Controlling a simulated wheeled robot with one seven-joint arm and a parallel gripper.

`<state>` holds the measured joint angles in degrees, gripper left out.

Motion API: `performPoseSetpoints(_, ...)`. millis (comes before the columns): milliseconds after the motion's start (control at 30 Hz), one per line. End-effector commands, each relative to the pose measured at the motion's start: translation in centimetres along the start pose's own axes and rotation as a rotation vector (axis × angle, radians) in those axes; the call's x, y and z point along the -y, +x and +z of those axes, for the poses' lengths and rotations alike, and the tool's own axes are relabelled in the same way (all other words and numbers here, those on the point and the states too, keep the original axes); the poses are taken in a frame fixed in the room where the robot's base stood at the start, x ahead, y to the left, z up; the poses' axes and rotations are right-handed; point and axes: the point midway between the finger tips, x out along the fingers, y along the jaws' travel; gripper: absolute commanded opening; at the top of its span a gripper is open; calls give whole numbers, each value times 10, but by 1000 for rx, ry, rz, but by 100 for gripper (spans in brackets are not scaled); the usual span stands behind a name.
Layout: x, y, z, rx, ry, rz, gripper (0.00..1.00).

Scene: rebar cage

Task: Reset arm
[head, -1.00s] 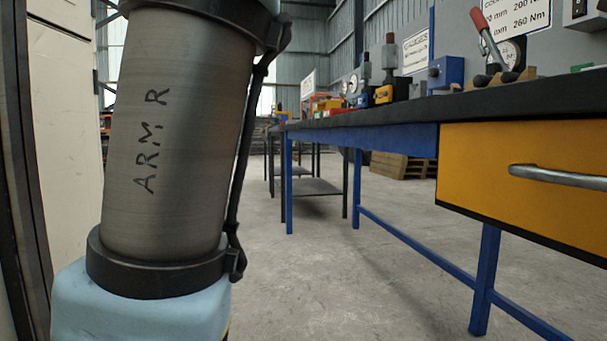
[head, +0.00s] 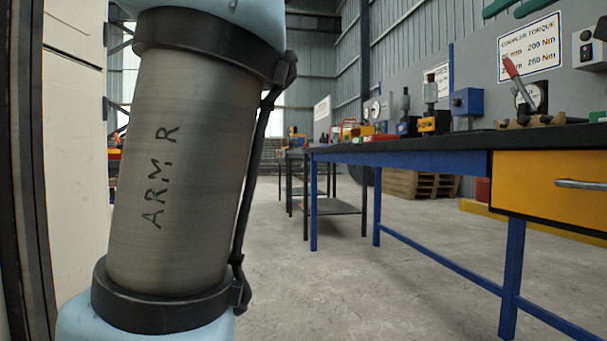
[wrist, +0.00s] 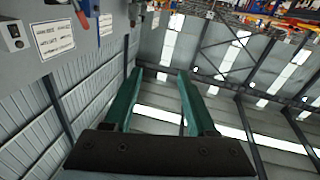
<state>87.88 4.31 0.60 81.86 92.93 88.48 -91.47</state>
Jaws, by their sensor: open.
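My arm link (head: 185,170), a grey tube marked "ARM R" with black clamps, fills the left of the head view. My gripper (wrist: 158,75) shows in the wrist view with two green fingers on a dark base. The fingers are apart and nothing is between them. Behind them are the hall's roof beams and bright skylights. The gripper is out of the head view.
A workbench (head: 420,150) with blue legs and a yellow drawer (head: 545,180) stands at the right, with tools on top. A pale cabinet (head: 75,150) is close at the left edge. Wooden pallets (head: 420,184) lie further back. The concrete floor (head: 370,285) between is clear.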

Motion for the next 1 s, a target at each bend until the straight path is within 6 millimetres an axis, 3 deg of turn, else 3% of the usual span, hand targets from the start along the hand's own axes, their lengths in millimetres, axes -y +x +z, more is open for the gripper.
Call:
performPoseSetpoints(333,5,25,29,68,111,-13,57)
performPoseSetpoints(567,17,57,69,169,248,-29,57)
performPoseSetpoints(833,61,109,151,402,476,-48,57)
performPoseSetpoints(1000,131,144,237,685,639,-47,57)
